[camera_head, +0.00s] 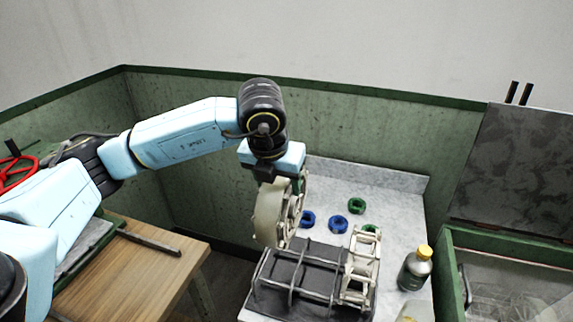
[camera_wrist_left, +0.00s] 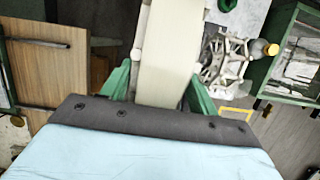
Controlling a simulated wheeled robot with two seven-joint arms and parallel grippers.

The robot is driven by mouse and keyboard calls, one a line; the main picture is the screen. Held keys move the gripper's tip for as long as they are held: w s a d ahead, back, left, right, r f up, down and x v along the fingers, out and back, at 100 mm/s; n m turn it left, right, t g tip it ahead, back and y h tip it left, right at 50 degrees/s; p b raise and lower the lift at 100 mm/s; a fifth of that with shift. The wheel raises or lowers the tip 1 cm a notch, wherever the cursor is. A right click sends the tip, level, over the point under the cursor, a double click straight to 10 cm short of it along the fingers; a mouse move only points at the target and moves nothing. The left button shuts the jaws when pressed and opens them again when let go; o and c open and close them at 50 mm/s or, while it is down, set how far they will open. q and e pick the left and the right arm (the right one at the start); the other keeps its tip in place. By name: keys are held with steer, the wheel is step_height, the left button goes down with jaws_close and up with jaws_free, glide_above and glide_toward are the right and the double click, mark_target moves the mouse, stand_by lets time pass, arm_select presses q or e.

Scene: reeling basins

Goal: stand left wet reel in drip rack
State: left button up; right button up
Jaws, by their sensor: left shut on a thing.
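A cream spoked reel (camera_head: 281,212) hangs upright from my left gripper (camera_head: 280,178), above the far left part of the drip rack. In the left wrist view the green fingers of my left gripper (camera_wrist_left: 160,88) are shut on the reel's broad rim (camera_wrist_left: 168,50). The drip rack (camera_head: 312,272), a dark tray with grey wire bars, sits on the pale counter. A second cream reel (camera_head: 361,268) stands at the rack's right side; it also shows in the left wrist view (camera_wrist_left: 226,58). The held reel's lower edge overlaps the rack bars, so I cannot tell whether they touch. My right gripper is not in view.
Blue rings (camera_head: 338,224) and a green ring (camera_head: 356,205) lie behind the rack. A yellow-capped bottle (camera_head: 415,268) stands to its right, near a green-edged basin (camera_head: 450,255). A wooden table (camera_head: 135,275) is at the left, with a gap before the counter.

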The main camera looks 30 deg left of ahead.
mark_target(269, 202)
arm_select(q)
steer(key=shift+w, duration=0.1)
step_height(269, 202, down, 13)
steer(key=b, duration=0.8)
steer(key=shift+f+b, duration=0.2)
steer(key=shift+b, duration=0.1)
steer(key=shift+f+b, duration=0.8)
steer(key=shift+b, duration=0.05)
steer(key=o, duration=1.2)
steer(key=shift+c, duration=0.2)
steer(key=v, duration=1.3)
steer(key=shift+r, duration=0.25)
steer(key=shift+s+f, duration=0.1)
steer(key=shift+s, duration=0.15)
